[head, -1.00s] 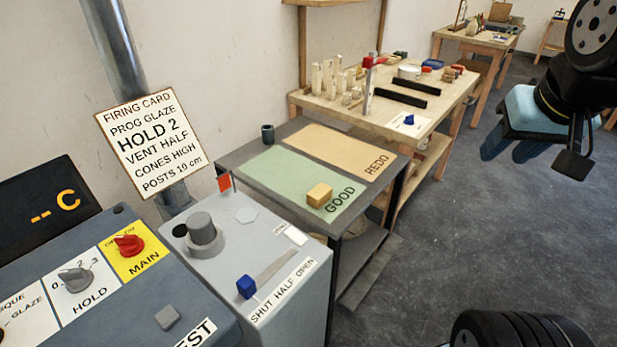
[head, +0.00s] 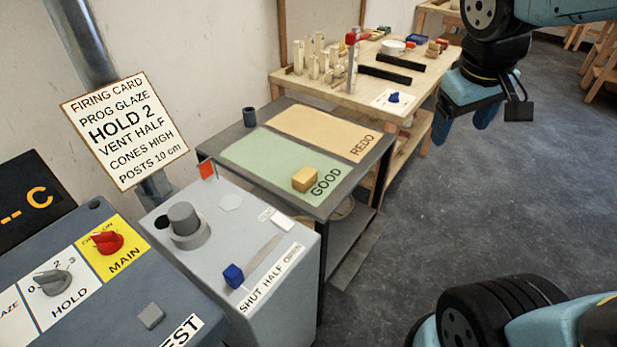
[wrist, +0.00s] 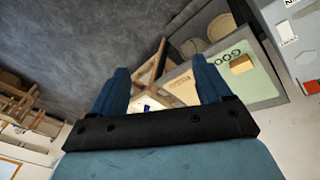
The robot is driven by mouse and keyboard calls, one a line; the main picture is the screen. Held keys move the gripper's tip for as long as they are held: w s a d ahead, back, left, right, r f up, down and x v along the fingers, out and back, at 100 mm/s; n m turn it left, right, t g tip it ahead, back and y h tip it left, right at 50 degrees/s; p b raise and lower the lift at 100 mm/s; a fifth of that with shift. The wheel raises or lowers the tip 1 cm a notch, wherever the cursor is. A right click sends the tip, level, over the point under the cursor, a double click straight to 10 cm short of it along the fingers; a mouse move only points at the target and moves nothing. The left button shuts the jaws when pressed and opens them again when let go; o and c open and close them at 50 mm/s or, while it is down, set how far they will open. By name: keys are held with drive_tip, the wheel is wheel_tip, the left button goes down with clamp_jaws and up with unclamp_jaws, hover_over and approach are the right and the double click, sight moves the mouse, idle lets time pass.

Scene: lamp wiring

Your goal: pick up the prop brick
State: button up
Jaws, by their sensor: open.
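A yellow-tan block, which I take for the prop brick (head: 305,179), lies on the green GOOD area of the dark grey side table (head: 236,189). It also shows at the right in the wrist view (wrist: 241,64), beyond my right-hand finger. My gripper (head: 463,120) hangs in the air over the floor, to the right of the table and well away from the brick. In the wrist view my gripper (wrist: 160,80) has its two blue fingers wide apart with nothing between them.
A grey cabinet (head: 290,270) with a blue-knobbed slider stands in front of the table. A wooden bench (head: 420,115) with posts and black bars stands behind.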

drive_tip(key=w+a+f+n+g+h, duration=0.1)
drive_tip(key=w+a+f+n+h, duration=0.2)
drive_tip(key=w+a+f+n, duration=0.3)
drive_tip(key=n+t+h, duration=0.2)
drive_tip(key=n+t, duration=0.7)
drive_tip(key=n, duration=1)
approach(305, 174)
drive_tip(key=shift+n, duration=0.3)
drive_tip(key=x, duration=1.2)
drive_tip(key=shift+f, duration=0.1)
drive_tip(key=c, duration=1.1)
